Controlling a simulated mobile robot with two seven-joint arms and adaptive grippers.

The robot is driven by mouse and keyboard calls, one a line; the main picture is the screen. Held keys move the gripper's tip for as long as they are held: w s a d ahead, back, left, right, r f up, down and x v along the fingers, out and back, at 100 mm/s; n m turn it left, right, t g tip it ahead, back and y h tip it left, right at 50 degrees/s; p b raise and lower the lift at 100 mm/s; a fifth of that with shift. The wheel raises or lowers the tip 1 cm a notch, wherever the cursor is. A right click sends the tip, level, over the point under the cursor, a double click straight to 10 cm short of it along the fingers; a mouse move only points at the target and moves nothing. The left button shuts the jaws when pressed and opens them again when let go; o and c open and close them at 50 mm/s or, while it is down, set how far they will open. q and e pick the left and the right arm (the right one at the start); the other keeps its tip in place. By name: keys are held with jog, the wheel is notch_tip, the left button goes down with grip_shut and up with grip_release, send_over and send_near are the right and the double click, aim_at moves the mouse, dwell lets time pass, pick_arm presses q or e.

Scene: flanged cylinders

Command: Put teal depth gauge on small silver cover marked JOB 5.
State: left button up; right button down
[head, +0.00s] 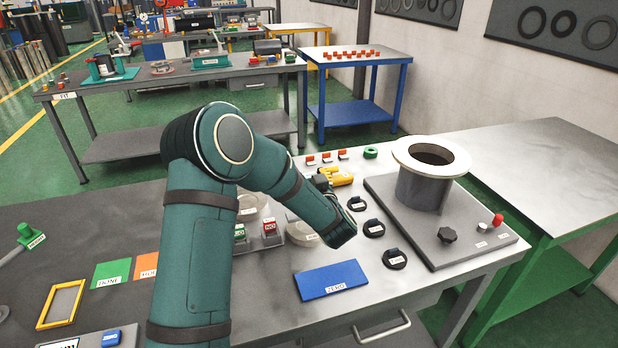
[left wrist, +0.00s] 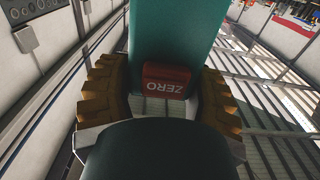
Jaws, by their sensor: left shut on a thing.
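My left gripper (left wrist: 165,95) shows in the left wrist view, its ochre ridged fingers closed on both sides of the teal depth gauge (left wrist: 172,35). The gauge bears a red button marked ZERO, upside down in that view. In the head view my teal left arm reaches over the bench, and its links hide most of the gripper and the gauge. Silver round covers stand on the bench: one (head: 250,211) left of my forearm, another (head: 298,232) just below it, partly hidden. Their labels are too small to read, so I cannot tell which is JOB 5. My right gripper is out of view.
A flanged cylinder (head: 424,185) stands on a grey plate (head: 468,251) at right. Dark labelled rings (head: 374,228), a blue ZERO mat (head: 331,280) and a yellow object (head: 340,177) lie near my arm. Green and red labelled items (head: 269,229) sit left of it. A bare table (head: 545,165) adjoins at right.

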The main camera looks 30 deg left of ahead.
pick_arm(q)
jog(key=shift+f+b, duration=1.4)
jog(key=shift+f, duration=0.35)
jog(key=o, duration=1.4)
jog(key=shift+s+d, duration=0.1)
jog(key=v, duration=1.1)
jog(key=shift+s+d, duration=0.25)
